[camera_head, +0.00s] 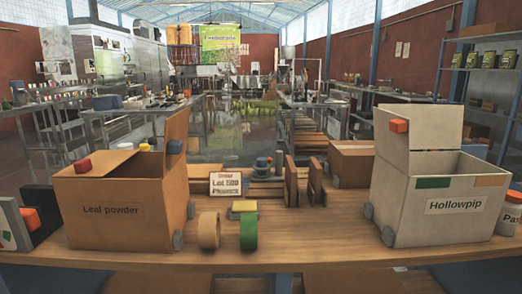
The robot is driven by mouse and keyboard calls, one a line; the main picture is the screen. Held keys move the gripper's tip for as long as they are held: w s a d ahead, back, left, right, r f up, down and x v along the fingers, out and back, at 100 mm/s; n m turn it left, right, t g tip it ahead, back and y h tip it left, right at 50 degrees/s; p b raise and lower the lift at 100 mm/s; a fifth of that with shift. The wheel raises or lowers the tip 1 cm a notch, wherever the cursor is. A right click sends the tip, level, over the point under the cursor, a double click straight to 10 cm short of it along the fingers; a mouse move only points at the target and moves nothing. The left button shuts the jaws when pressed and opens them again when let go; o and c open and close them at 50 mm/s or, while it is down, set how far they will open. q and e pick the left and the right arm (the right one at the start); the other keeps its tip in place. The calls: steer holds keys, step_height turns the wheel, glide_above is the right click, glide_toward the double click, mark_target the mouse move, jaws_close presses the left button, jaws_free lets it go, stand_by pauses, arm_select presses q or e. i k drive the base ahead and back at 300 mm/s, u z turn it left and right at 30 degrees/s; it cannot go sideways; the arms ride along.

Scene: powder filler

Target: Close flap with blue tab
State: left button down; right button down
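A brown cardboard box (112,212) labelled "Leaf powder" stands open at the left of the wooden table. A flap (177,122) stands up steeply at its right side, and a dark blue tab (175,146) sits on it. A red tab (83,165) and a yellow tab (144,147) show at the box's other upper edges. A pale box (440,215) labelled "Hollowpip" stands open at the right. Neither of my grippers is in view.
The front middle is clear.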

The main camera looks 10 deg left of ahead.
mark_target(176, 126)
steer(key=z, duration=0.85)
steer(key=i, duration=1)
steer(key=u, duration=0.95)
